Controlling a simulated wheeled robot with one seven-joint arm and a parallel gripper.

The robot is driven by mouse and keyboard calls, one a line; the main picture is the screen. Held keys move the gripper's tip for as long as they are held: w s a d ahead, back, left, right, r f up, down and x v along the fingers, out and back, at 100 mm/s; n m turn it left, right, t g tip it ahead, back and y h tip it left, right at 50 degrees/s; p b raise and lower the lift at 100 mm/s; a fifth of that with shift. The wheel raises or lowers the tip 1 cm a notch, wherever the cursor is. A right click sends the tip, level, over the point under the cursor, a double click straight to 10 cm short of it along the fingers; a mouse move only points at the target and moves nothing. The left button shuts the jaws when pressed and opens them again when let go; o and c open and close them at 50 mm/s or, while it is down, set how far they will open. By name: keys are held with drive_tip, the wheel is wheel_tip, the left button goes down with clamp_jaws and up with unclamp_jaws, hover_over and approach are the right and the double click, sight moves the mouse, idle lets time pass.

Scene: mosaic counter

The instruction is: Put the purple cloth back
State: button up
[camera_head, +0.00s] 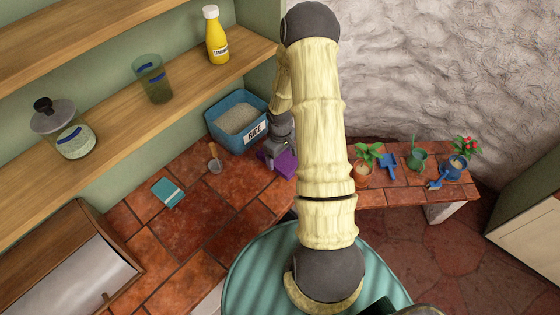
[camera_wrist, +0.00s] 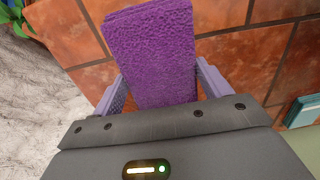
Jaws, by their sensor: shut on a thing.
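The purple cloth (camera_head: 287,164) shows at the tiled counter beside the rice bin, partly hidden by my arm and gripper. In the wrist view the folded purple cloth (camera_wrist: 152,50) sits between the two pale purple fingers of my gripper (camera_wrist: 160,78). In the head view my gripper (camera_head: 270,158) is low over the counter, shut on the cloth. Orange-brown tiles lie behind the cloth in the wrist view. I cannot tell whether the cloth touches the counter.
A blue rice bin (camera_head: 229,134) stands just behind my gripper, with a small scoop (camera_head: 215,158) to the left. A teal folded item (camera_head: 167,193) lies further left. Potted plants (camera_head: 366,165) stand on the right ledge. Tiles between scoop and teal item are clear.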

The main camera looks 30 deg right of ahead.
sight(280, 163)
drive_tip(key=shift+f, duration=0.15)
drive_tip(key=shift+f+p, duration=0.65)
drive_tip(key=shift+f, duration=1.4)
drive_tip(key=shift+f, duration=0.1)
drive_tip(key=o, duration=1)
drive_tip(key=shift+c, duration=0.2)
wheel_tip(280, 163, up, 11)
drive_tip(key=b, duration=0.3)
drive_tip(key=shift+b, duration=0.3)
drive_tip(key=shift+r, duration=0.65)
